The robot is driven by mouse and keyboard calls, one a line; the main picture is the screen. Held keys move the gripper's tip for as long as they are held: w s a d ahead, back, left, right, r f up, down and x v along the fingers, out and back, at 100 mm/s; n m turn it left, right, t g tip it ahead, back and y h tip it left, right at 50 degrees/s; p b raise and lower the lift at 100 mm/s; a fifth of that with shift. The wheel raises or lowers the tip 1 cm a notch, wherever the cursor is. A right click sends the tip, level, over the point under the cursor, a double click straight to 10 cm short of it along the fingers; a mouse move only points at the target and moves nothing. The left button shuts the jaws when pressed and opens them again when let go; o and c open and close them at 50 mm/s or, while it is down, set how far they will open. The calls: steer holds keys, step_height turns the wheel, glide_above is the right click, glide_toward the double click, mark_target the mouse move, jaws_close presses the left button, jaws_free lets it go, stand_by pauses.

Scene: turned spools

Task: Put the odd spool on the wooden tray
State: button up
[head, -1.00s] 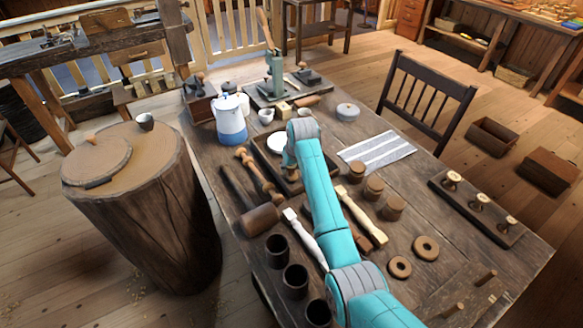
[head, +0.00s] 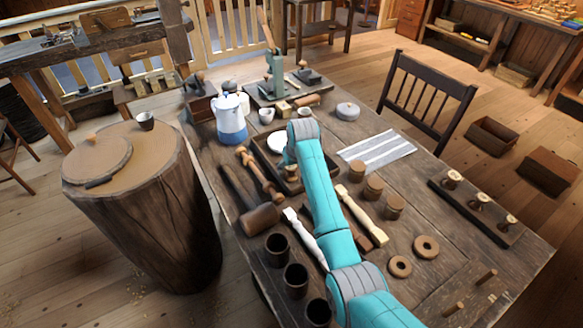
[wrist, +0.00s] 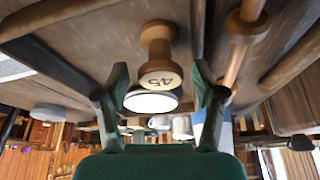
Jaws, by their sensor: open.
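A pale wooden spool (wrist: 159,55) with the number 45 on its end face shows in the wrist view, which looks upside down. It appears to stand upright on the floor of the dark-rimmed wooden tray (wrist: 62,66). My gripper (wrist: 162,68) is open, with one finger on each side of the spool and a visible gap on both sides. In the head view the wooden tray (head: 269,163) is partly covered by my teal arm.
A white plate (head: 281,142) lies past the spool. A turned wooden piece (head: 258,172) and a mallet (head: 262,219) lie left of the tray. A blue-and-white pot (head: 231,122) stands behind. Short round wooden pieces (head: 372,187) and a striped cloth (head: 376,151) are to the right.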

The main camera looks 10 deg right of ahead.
steer(key=v, duration=1.1)
steer(key=shift+r, duration=0.25)
steer(key=shift+a, duration=0.1)
